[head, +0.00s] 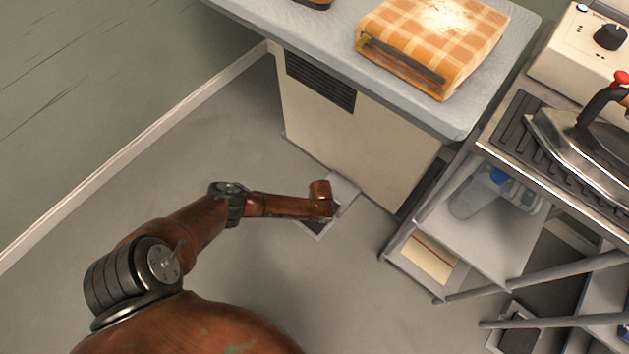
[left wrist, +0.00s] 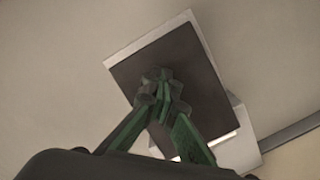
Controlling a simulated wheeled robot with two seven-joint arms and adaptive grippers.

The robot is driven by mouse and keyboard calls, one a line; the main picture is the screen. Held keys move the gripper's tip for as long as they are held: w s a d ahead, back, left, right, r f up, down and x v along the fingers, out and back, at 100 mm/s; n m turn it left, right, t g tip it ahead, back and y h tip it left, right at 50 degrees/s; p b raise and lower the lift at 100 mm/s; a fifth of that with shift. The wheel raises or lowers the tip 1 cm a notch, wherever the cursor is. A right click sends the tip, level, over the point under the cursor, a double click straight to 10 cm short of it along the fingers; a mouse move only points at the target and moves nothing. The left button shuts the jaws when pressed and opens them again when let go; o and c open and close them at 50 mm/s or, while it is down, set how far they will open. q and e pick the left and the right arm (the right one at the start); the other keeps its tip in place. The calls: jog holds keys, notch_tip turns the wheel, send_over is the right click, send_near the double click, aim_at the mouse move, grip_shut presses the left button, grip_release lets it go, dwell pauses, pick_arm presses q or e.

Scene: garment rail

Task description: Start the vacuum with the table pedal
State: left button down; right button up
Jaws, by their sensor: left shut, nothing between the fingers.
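The pedal (left wrist: 200,85) is a dark flat plate with a pale border, on the floor at the foot of the table's cream base. In the head view only part of the pedal (head: 313,228) shows, past my left wrist. My left gripper (left wrist: 160,77) has its green fingers shut and empty, with the tips over the dark plate. I cannot tell whether the tips touch it. In the head view my left arm reaches down over the pedal and hides the fingers. The table (head: 300,30) has a grey padded top. My right gripper is not in view.
A folded checked cloth (head: 432,38) lies on the table, above a dark vent (head: 320,80) in the base. At right a cart (head: 487,228) carries an iron (head: 575,145), a white box with a knob (head: 580,45) and a bottle (head: 483,190). Floor left of the pedal is clear.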

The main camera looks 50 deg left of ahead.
pick_arm(q)
jog(key=shift+s+f, duration=0.25)
jog(key=shift+f, duration=0.45)
jog(key=shift+d+r, duration=0.1)
jog(key=shift+r, duration=0.1)
jog(key=shift+w+d+r, duration=0.3)
jog(key=shift+w+d, duration=0.15)
jog(key=shift+w, duration=0.3)
jog(key=shift+w+d+r, duration=0.25)
jog(key=shift+w+d, duration=0.2)
jog(key=shift+w, duration=0.3)
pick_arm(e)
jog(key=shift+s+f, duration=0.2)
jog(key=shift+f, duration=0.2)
pick_arm(q)
jog(key=shift+r, duration=0.15)
notch_tip(320, 180, up, 12)
jog(key=shift+w+d+f, duration=0.15)
jog(key=shift+w+f, duration=0.05)
jog(key=shift+w, duration=0.15)
